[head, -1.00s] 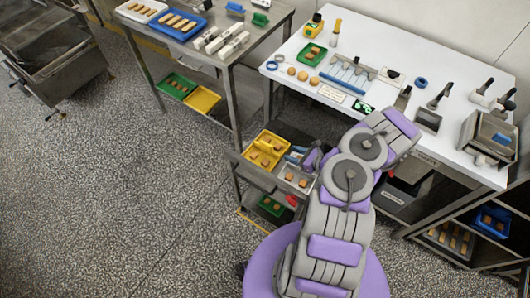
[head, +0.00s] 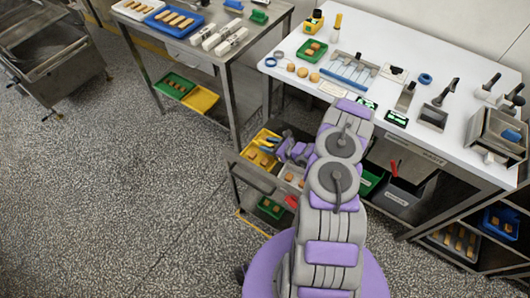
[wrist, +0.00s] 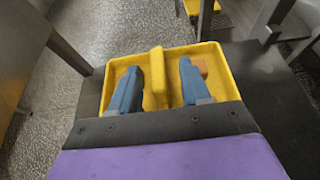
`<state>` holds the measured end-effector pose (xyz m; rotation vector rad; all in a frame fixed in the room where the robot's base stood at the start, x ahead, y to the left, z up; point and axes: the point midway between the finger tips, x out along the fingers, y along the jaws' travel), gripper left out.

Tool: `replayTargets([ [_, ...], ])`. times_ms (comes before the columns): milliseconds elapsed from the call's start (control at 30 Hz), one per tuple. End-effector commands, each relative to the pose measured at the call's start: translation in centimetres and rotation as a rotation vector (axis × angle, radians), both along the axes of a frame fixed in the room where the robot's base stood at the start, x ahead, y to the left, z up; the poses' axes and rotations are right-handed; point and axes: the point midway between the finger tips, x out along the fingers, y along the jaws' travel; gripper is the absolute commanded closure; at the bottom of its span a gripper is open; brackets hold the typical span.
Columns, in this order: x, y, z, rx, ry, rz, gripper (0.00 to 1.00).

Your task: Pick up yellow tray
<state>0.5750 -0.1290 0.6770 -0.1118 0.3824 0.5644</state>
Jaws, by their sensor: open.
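The yellow tray (head: 262,134) sits on a small low cart in the head view, with brown pieces in it. In the wrist view it fills the middle, and its raised yellow handle or divider (wrist: 155,82) stands upright. My gripper (wrist: 158,66) is open, with one blue finger on each side of that handle and a gap on both sides. In the head view my gripper (head: 267,146) reaches over the tray from the right. A brown piece (wrist: 202,68) shows partly behind the right finger. The near part of the tray is hidden by my gripper.
A grey tray with brown pieces (head: 291,178) stands beside the yellow one. Another yellow tray (head: 200,99) and a green tray (head: 174,86) lie on the steel table's lower shelf. The white worktable (head: 350,60) is behind.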

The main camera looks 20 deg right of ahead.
Motion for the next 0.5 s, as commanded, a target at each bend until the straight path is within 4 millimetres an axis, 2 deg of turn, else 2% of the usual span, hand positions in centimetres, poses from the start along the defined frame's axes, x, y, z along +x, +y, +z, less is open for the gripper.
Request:
replayTargets([
  [167, 1.4, 1.0, -0.8, 0.000, 0.001, 0.001, 0.53],
  [433, 1.5, 1.2, -0.7, -0.001, 0.001, 0.000, 0.53],
  [500, 1.5, 1.1, -0.8, -0.001, 0.001, 0.000, 0.60],
])
